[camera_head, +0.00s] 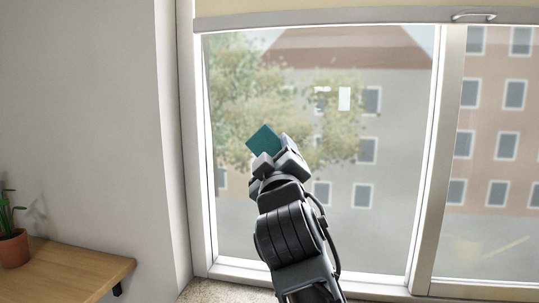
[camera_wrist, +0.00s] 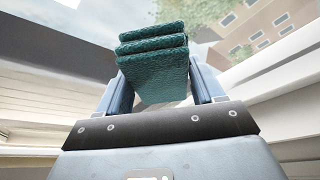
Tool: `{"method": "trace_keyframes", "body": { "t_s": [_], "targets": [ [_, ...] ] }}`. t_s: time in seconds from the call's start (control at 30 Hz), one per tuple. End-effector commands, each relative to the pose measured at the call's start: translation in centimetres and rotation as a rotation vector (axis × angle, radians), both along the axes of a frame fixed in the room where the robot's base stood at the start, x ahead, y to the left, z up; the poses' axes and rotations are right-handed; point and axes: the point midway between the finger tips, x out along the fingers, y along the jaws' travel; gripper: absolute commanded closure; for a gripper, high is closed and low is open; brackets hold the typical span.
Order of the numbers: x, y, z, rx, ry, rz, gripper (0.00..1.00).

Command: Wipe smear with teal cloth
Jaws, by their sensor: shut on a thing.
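The teal cloth (camera_head: 264,142) is folded into layers and held at the end of my arm in front of the window. It also shows in the wrist view (camera_wrist: 154,75), between the two jaws. My gripper (camera_head: 278,153) is shut on the cloth, with its fingers on either side of it in the wrist view (camera_wrist: 160,88). The window pane (camera_head: 385,225) stands behind the cloth; I cannot tell whether the cloth touches it. A small white patch (camera_head: 344,98) shows right of and above the cloth. I cannot tell whether it is the smear.
A pale window frame (camera_head: 425,160) surrounds the pane, with a blind (camera_head: 330,12) above and a sill (camera_head: 232,291) below. A wooden shelf (camera_head: 95,268) with a potted plant (camera_head: 13,248) is at lower left. The space right of my arm looks clear.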

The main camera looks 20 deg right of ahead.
Motion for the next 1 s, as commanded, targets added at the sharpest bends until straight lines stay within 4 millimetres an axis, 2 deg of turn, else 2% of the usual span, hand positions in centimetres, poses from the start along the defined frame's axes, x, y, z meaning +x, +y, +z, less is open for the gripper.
{"method": "trace_keyframes", "body": {
  "t_s": [0.3,1.0],
  "targets": [
    [-1.3,-2.4,0.2,0.001,0.001,-0.006,0.57],
    [-3.7,-5.5,0.0,0.001,0.002,-0.009,0.57]
  ]
}}
